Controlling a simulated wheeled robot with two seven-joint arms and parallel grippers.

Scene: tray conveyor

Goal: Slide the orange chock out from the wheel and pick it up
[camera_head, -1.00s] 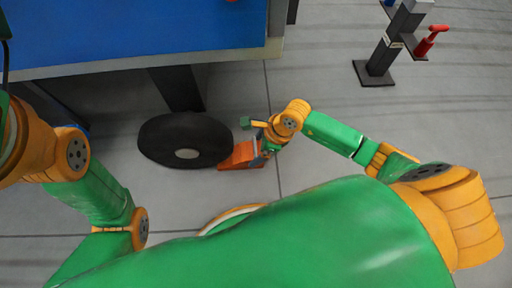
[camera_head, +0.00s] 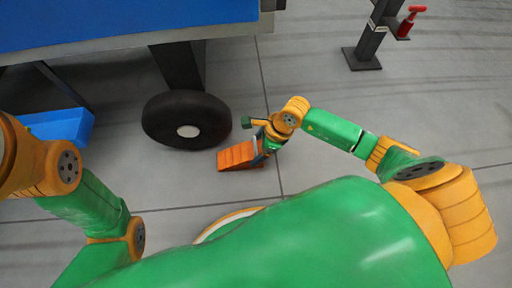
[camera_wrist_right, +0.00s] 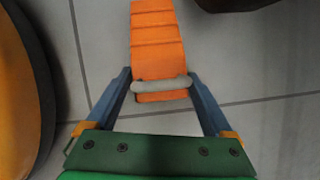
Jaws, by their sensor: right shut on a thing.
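The orange chock (camera_head: 238,156) is a ridged wedge on the grey floor, just below and right of the black wheel (camera_head: 187,119) in the head view, with a small gap of floor between them. In the right wrist view the chock (camera_wrist_right: 156,40) has a pale handle (camera_wrist_right: 161,85) across its near end. My right gripper (camera_head: 262,147) is at the chock's right end. Its two blue fingers (camera_wrist_right: 160,84) are shut on the handle from both sides. Of my left arm, links show at the left of the head view; its gripper is not visible.
The blue cart top (camera_head: 120,22) overhangs the wheel at the upper left. A blue box (camera_head: 62,126) lies on the floor under it. A dark stand (camera_head: 368,45) with a red extinguisher-like item (camera_head: 408,22) is at the upper right. Floor to the right is clear.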

